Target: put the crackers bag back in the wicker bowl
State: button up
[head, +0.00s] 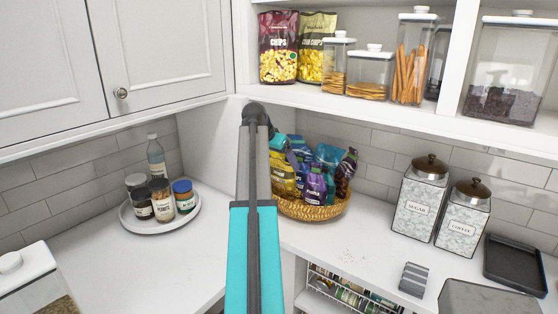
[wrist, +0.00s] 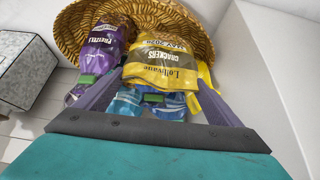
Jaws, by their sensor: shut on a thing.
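The yellow crackers bag (head: 281,180) is at the left side of the wicker bowl (head: 312,211) in the head view. It also shows in the wrist view (wrist: 160,62), lettering upside down, overlapping the bowl's woven wall (wrist: 190,22). My gripper (head: 287,150) is above the bowl's left part, its fingers mostly hidden in the head view. In the wrist view my gripper's (wrist: 158,88) two fingers stand either side of the crackers bag, shut on it. I cannot tell whether the bag's base touches the bowl.
A purple pretzels bag (wrist: 102,48) sits close beside the left finger. Blue and purple bags (head: 315,186) fill the bowl's middle and right. Sugar (head: 420,200) and coffee (head: 463,216) canisters stand right of it. A shelf (head: 400,112) overhangs behind. A jar tray (head: 128,219) is left.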

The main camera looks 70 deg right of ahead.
aim_at(283, 176)
jog(key=shift+b+x, duration=0.5)
jog(key=shift+x, duration=1.25)
jog(key=shift+s+d+f+b, duration=0.1)
jog(key=shift+f+b, duration=0.3)
jog(key=shift+f, duration=0.8)
jog(key=shift+d+f+b, duration=0.15)
jog(key=shift+f+b, duration=0.25)
jog(key=shift+f, duration=0.8)
jog(key=o, duration=1.4)
jog(key=shift+a+r, duration=0.1)
jog(key=b+v, duration=0.2)
jog(key=v, duration=1.1)
jog(key=shift+r, duration=0.4)
